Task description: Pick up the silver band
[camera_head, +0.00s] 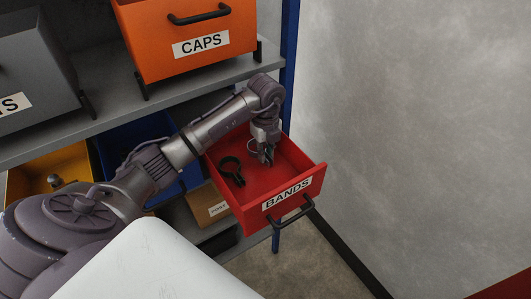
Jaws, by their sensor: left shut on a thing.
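The red drawer labelled BANDS (308,180) stands open, jutting out from the shelf. My left gripper (266,157) points down inside it, near the back right. It is shut on a small grey piece, which looks like the silver band; the fingers hide most of it. A dark band (232,170) lies on the drawer floor, left of the gripper and apart from it. My right gripper is not in view.
The drawer's walls surround my left gripper. An orange CAPS bin (195,55) and a grey bin (35,70) stand on the shelf above. A blue post (289,60) and a grey wall (410,120) are to the right. A yellow bin (30,182) and a cardboard box (208,205) sit lower.

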